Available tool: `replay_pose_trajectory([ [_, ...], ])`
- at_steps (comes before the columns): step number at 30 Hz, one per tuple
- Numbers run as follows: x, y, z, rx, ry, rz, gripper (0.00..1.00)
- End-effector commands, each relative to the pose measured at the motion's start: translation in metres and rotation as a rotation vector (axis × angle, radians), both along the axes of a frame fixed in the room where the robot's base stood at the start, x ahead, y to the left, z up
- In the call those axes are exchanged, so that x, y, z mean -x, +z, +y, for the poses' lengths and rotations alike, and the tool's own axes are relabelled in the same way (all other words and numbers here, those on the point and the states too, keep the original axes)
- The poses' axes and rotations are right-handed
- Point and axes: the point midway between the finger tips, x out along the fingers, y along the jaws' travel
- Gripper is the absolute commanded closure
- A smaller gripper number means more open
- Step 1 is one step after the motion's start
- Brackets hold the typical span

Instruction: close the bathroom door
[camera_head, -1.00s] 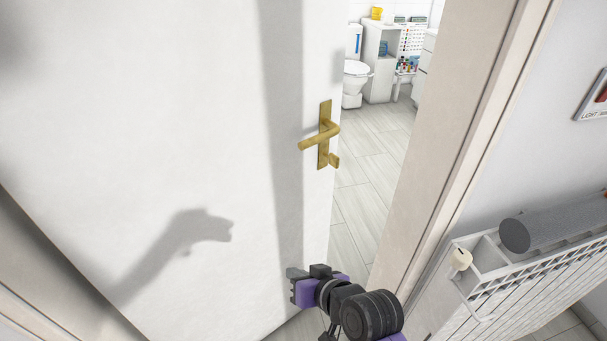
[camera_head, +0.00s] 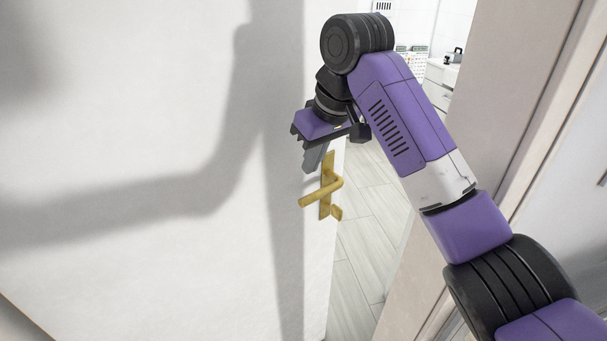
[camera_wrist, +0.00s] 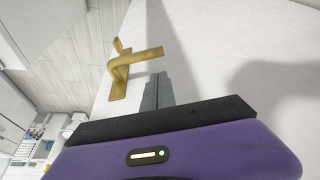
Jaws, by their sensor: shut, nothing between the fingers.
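The white bathroom door (camera_head: 150,130) stands ajar on the left, with a gap between its edge and the frame on the right. Its brass lever handle (camera_head: 321,194) sits near the door's free edge, with a small turn knob below the lever. My gripper (camera_head: 312,168) is shut and empty, pointing down just above the handle in the head view. In the wrist view the fingers (camera_wrist: 157,88) lie close beside the brass handle (camera_wrist: 133,60), with a sliver of door between them. I cannot tell whether the fingertips touch the door face.
The door frame (camera_head: 500,130) stands to the right, behind my arm. Through the gap are a pale tiled floor (camera_head: 365,225) and a white cabinet (camera_head: 440,80). The wrist view shows a white toilet (camera_wrist: 72,124) at lower left.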

Motion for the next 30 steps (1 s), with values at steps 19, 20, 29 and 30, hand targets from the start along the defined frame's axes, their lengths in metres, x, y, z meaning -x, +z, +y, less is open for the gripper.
replay_pose_trajectory([
  [19, -0.022, -0.074, 0.017, 0.011, 0.000, 0.004, 1.00],
  [20, -0.023, -0.077, 0.018, 0.011, 0.000, 0.004, 1.00],
  [29, -0.026, -0.089, 0.021, 0.010, 0.001, 0.002, 1.00],
  [30, -0.026, -0.088, 0.021, 0.010, 0.001, 0.002, 1.00],
])
